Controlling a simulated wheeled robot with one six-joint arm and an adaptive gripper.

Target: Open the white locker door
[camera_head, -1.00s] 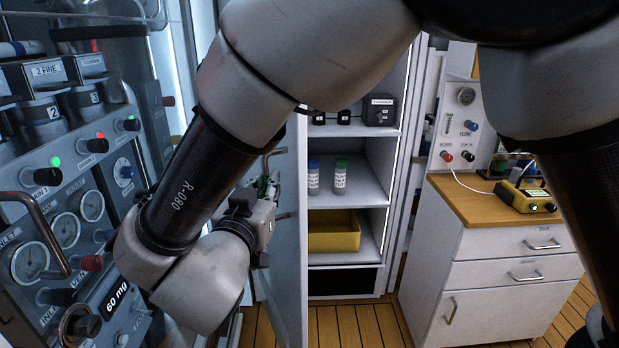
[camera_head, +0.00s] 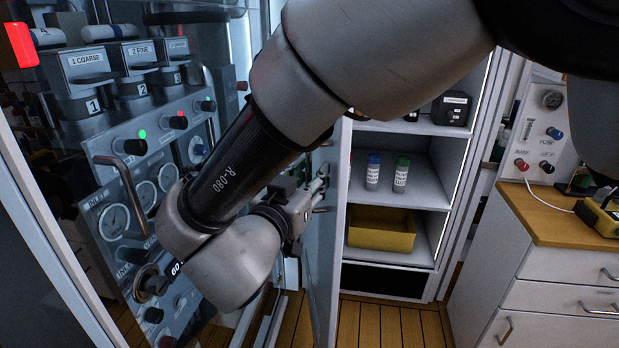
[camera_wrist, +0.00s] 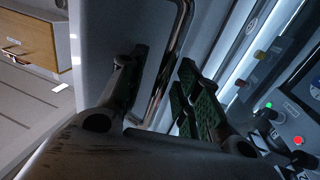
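The white locker door (camera_head: 326,250) stands swung open, seen nearly edge-on left of the shelves. Its face also fills the upper middle of the wrist view (camera_wrist: 105,30). A bent metal bar handle (camera_wrist: 180,30) sticks out from that face. My gripper (camera_head: 312,198) is at the door's left face, by the handle, partly hidden by my wrist. In the wrist view my gripper (camera_wrist: 160,95) has its fingers apart, one on each side of the handle. Green pads show on the right finger. Contact with the bar cannot be told.
The locker's shelves (camera_head: 425,190) hold a blue-capped bottle (camera_head: 373,172), a green-capped bottle (camera_head: 401,175) and a yellow bin (camera_head: 382,235). A gauge panel (camera_head: 120,200) stands close on the left. A white drawer cabinet (camera_head: 540,265) is at right. Wooden floor (camera_head: 390,325) shows before the locker.

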